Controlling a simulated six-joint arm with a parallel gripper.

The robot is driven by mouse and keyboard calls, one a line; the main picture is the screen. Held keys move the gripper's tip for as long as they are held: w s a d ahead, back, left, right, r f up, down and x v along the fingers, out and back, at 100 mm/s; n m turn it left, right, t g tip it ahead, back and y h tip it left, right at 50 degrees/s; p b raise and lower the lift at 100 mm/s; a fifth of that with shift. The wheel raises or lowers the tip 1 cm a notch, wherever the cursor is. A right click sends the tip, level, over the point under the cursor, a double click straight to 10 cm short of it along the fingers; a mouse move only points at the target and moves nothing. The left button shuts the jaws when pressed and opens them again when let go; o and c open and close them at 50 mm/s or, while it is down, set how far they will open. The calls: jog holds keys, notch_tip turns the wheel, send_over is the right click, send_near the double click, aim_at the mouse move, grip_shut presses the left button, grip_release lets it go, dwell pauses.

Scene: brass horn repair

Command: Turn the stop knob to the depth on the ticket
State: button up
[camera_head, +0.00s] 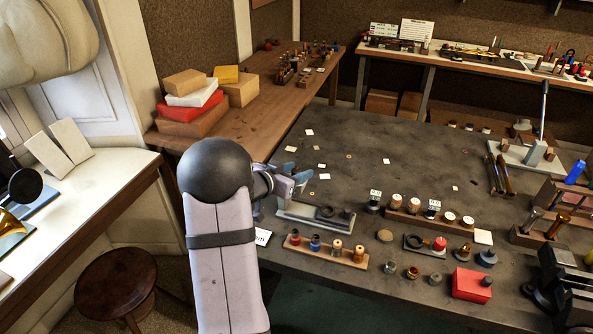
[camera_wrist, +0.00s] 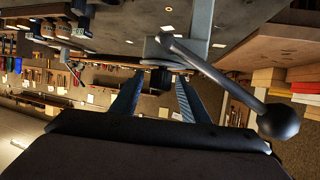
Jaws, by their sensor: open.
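My gripper (camera_head: 293,176) is open, with its bluish fingers above the left end of a grey bench fixture (camera_head: 300,211). In the wrist view my gripper's two fingers (camera_wrist: 157,90) stand apart. A small dark round part (camera_wrist: 160,79) shows beyond and between their tips; I cannot tell whether it is the stop knob or whether the fingers touch it. A metal lever with a dark ball end (camera_wrist: 278,122) slants close by on the right. A white card with dark marks (camera_head: 262,237), perhaps the ticket, lies beside my arm; its writing is too small to read.
A wooden rack with several coloured bottles (camera_head: 326,250) stands in front of the fixture. A wooden block with white-topped jars (camera_head: 430,218) is to the right, and a red box (camera_head: 471,285) is at the front right. The bench's back middle is mostly clear.

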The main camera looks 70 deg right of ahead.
grip_shut()
jog(key=m+p, duration=0.1)
jog(key=p, duration=0.1)
jog(key=shift+r+g+y+p, duration=0.3)
jog(key=shift+g, duration=0.1)
jog(key=shift+f+g+p, duration=0.15)
jog(key=shift+g+p, duration=0.15)
jog(key=shift+p, duration=0.1)
jog(key=shift+f+m, duration=0.1)
jog(key=shift+m, duration=0.2)
grip_release()
jog(key=b+v, duration=0.2)
jog(key=v, duration=0.5)
jog(key=shift+w, duration=0.15)
